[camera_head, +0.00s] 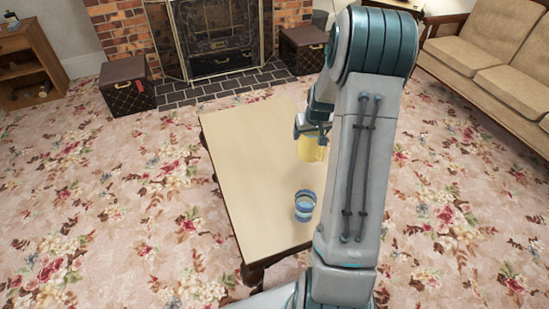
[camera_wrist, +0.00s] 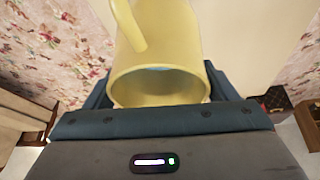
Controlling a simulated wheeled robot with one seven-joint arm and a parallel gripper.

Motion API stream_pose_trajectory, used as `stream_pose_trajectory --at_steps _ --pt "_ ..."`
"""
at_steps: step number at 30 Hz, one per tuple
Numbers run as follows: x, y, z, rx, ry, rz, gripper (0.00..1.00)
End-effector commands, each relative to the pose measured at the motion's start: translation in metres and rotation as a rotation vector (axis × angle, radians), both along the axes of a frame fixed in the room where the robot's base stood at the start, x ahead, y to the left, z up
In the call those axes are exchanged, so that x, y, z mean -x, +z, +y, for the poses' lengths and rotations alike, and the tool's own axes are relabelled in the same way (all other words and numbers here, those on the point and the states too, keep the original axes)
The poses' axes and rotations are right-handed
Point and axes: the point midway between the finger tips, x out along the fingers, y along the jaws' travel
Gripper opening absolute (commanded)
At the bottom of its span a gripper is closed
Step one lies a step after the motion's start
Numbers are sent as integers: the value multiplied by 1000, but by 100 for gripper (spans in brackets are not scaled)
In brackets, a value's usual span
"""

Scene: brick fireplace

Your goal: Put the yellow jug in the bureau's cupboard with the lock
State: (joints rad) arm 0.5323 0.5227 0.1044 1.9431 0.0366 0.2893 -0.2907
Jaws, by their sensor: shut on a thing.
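The yellow jug (camera_head: 311,148) is at the right side of the low table in the head view, below my gripper (camera_head: 313,132) and partly hidden by my arm. In the wrist view the jug (camera_wrist: 160,84) fills the upper middle, its open mouth towards the camera and its handle at the top left. My gripper (camera_wrist: 160,100) is shut on the jug, with dark fingers on both sides of it. I cannot tell whether the jug touches the table. No bureau can be made out for certain.
A blue and white striped cup (camera_head: 305,206) stands on the light wooden table (camera_head: 250,160). A wooden shelf unit (camera_head: 28,62) is at the upper left. Patterned boxes (camera_head: 127,85) flank the fireplace (camera_head: 220,35). A beige sofa (camera_head: 492,60) is at the right. Floral carpet is clear at left.

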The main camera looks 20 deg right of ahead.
Motion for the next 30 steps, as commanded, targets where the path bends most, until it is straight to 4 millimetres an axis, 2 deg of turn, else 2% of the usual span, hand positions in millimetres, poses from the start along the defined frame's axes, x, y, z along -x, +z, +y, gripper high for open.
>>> stream_pose_trajectory --at_steps 12,16,23,30 --pt "-50 -47 61 1 6 -1 38" --pt "-62 -59 76 1 4 -1 38" --pt "-70 -67 85 0 -1 -2 38" --pt "-70 -98 85 0 -1 0 38"
